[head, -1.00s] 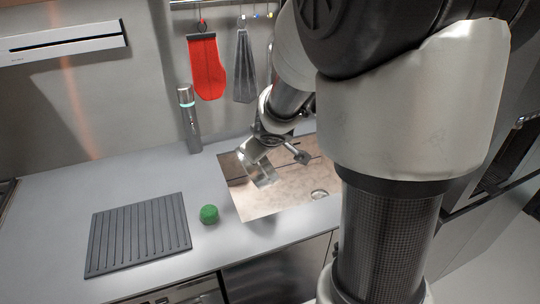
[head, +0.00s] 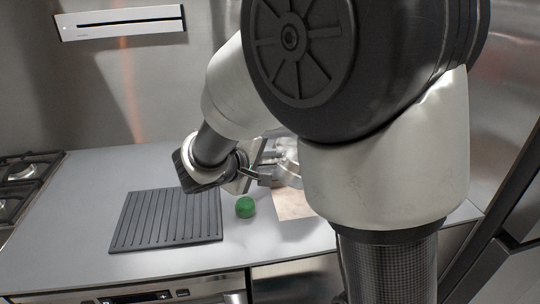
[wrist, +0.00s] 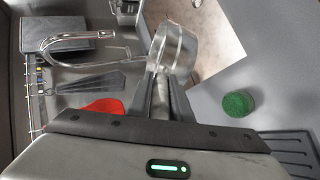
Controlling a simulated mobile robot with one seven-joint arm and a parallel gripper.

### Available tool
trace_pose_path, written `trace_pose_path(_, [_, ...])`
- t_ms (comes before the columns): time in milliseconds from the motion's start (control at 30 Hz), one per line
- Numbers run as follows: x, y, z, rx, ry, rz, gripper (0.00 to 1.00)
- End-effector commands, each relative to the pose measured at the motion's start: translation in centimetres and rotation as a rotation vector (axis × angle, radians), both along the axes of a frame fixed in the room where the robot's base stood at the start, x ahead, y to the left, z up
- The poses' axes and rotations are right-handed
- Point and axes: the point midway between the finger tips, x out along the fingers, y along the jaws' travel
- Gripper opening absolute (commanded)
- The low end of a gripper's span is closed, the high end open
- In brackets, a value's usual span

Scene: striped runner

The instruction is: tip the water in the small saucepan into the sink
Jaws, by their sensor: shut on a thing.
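The small saucepan (wrist: 176,46) is a shiny metal pan, and my gripper (wrist: 161,98) is shut on its handle. In the head view my gripper (head: 262,174) is beside the pan (head: 287,160), which is partly hidden by my arm.
A green round object (head: 245,207) stands on the counter left of the sink, beside a dark ribbed mat (head: 166,218). A stove (head: 22,180) is at far left.

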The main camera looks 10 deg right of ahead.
Motion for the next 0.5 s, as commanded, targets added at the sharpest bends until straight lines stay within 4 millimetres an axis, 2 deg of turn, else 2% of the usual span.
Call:
trace_pose_path(33, [0.1, 0.5, -1.1, -0.029, -0.005, 0.002, 0.00])
trace_pose_path(200, [0.1, 1.4, -2.4, -0.135, -0.004, 0.000, 0.00])
trace_pose_path(500, [0.1, 1.9, -5.2, -0.296, -0.004, -0.001, 0.00])
